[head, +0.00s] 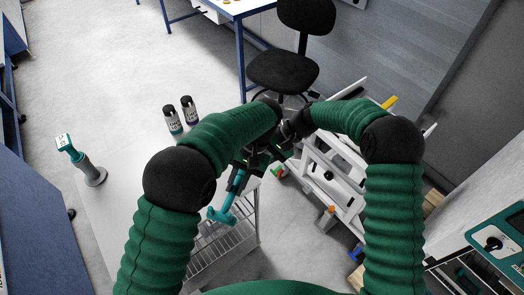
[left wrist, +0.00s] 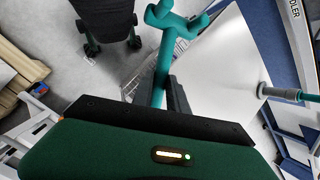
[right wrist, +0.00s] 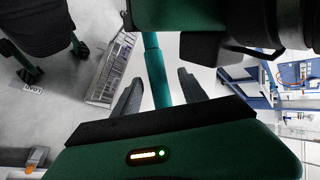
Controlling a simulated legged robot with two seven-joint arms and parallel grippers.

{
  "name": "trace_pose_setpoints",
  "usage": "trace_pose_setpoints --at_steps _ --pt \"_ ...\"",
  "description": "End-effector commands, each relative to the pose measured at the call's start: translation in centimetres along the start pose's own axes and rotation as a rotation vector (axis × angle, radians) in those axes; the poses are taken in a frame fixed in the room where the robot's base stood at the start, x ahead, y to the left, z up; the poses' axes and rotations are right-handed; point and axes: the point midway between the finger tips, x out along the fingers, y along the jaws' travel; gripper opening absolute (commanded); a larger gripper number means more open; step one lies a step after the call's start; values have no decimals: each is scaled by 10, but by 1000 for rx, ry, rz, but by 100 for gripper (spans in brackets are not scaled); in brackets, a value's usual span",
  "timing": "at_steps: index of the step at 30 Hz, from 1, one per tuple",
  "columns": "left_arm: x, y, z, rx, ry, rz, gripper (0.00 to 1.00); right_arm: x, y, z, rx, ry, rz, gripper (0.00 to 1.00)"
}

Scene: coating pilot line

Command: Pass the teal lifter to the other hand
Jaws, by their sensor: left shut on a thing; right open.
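The teal lifter (head: 222,214) hangs below my joined hands in the head view, with its head toward the lower left. My left gripper (head: 247,166) is shut on its shaft. In the left wrist view the lifter's forked head (left wrist: 176,28) shows beyond the fingers. My right gripper (right wrist: 157,84) is open, with its fingers on either side of the lifter's teal handle (right wrist: 154,62) in the right wrist view; I cannot tell whether they touch it. In the head view the right gripper is mostly hidden among the dark wrists.
A white table (head: 120,185) holds two dark bottles (head: 173,121) and a grey-teal tool on a stand (head: 92,174). A wire rack (head: 215,243) is below the lifter. A white frame (head: 325,185) stands right, a black chair (head: 283,72) behind.

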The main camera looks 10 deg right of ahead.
Motion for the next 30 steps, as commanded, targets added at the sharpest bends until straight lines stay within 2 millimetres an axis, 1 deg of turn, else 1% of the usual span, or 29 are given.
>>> trace_pose_setpoints --at_steps 3,9,10,21,26,27,30 --pt "0 0 0 0 0 0 0 6 1 0 0 1 1 50" --pt "0 0 0 0 0 0 0 7 0 0 0 1 1 50" --pt "0 0 0 0 0 0 0 7 0 0 0 1 1 49" --pt "0 0 0 0 0 0 0 6 0 0 0 1 1 0" --pt "0 0 0 1 -1 1 0 6 0 0 -1 1 0 0" --pt "0 0 0 1 -1 1 21 6 -1 0 -1 0 -1 0" --pt "0 0 0 1 -1 0 34 6 -1 0 -1 0 -1 0"
